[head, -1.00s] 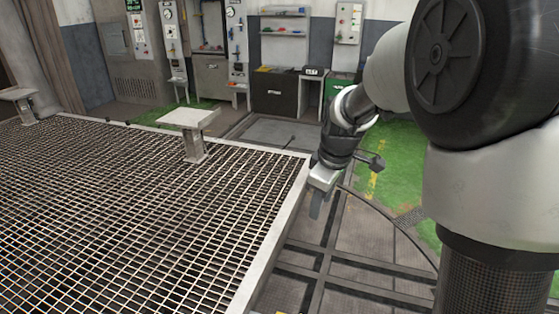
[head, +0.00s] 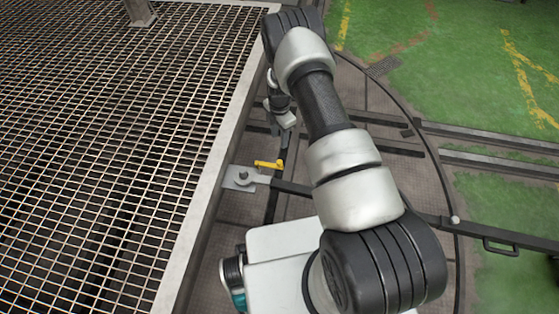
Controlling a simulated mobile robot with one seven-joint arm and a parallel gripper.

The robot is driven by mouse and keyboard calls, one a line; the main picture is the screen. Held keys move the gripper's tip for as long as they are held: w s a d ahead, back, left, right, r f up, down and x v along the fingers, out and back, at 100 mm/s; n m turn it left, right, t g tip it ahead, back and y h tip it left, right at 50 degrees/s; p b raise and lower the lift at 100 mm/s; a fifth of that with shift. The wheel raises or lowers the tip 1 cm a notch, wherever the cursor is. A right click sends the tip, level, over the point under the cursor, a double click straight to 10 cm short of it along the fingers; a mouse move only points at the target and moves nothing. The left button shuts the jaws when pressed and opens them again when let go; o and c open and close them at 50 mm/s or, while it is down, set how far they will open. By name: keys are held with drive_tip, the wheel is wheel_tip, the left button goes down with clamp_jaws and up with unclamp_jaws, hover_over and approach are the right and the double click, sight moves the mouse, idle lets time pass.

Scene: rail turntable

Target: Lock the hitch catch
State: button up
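The hitch catch appears as a small yellow lever (head: 268,164) beside the platform's edge. It lies roughly level across the picture, with a short bent end at its right. Just below it a grey hitch plate (head: 240,178) with a round pin sticks out from the platform edge, and a dark bar (head: 290,187) runs from it to the right, passing under my arm. My gripper (head: 284,138) points down a little above the lever in the picture, apparently apart from it. Its fingers are small and dark, and their opening is not clear.
The grating platform (head: 110,130) with its pale edge rim (head: 200,210) fills the left side. Dark rails (head: 490,160) cross the round turntable floor to the right. A dark handle (head: 500,246) lies at the lower right. Green floor (head: 480,60) beyond is open.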

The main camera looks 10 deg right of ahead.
sight(280, 162)
wheel_tip(280, 162, down, 16)
drive_tip(key=b, duration=0.4)
drive_tip(key=shift+r, duration=0.2)
clamp_jaws()
